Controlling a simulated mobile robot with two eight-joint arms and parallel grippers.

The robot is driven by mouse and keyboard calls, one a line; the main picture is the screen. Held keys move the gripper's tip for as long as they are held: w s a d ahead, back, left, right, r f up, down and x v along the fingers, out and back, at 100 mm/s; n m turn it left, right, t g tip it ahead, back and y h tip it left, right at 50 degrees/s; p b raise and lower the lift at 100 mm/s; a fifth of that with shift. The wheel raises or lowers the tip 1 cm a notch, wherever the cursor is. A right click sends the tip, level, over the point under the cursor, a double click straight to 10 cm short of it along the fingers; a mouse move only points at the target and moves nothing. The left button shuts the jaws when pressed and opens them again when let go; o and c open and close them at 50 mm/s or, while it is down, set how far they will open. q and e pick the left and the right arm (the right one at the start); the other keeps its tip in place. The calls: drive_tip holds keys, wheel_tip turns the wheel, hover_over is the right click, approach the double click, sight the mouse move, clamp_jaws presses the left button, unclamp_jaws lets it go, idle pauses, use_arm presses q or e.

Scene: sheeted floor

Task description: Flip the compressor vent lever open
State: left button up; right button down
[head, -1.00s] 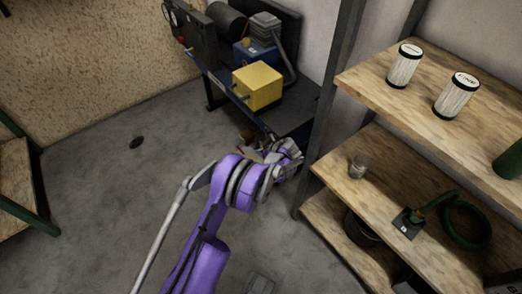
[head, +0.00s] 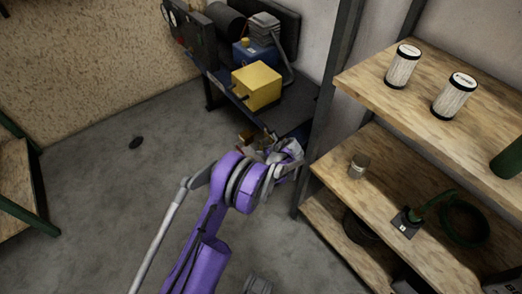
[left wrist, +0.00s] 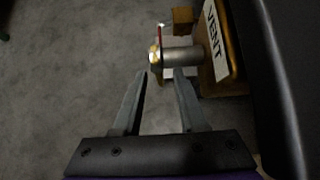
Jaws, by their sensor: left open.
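In the left wrist view, a grey vent pipe (left wrist: 182,55) sticks out to the left from a wooden-coloured block with a white VENT label (left wrist: 213,40). A brass fitting (left wrist: 154,56) sits at the pipe's end. A thin lever with a red part (left wrist: 161,36) stands there, seen nearly edge-on. My left gripper (left wrist: 160,76) is open, its two fingertips just short of the fitting and pipe, with nothing between them. In the head view the left gripper (head: 287,152) is by the bench's front, and the lever is too small to make out. My right gripper is not in view.
A yellow box (head: 257,86) and a blue unit (head: 250,52) stand on the dark bench (head: 300,112). A wooden shelf rack (head: 385,95) with cans stands close on the right.

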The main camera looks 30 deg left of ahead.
use_arm(q)
drive_tip(key=p+v, duration=0.1)
drive_tip(key=v, duration=0.7)
drive_tip(key=shift+r, duration=0.25)
drive_tip(key=shift+s+d, duration=0.1)
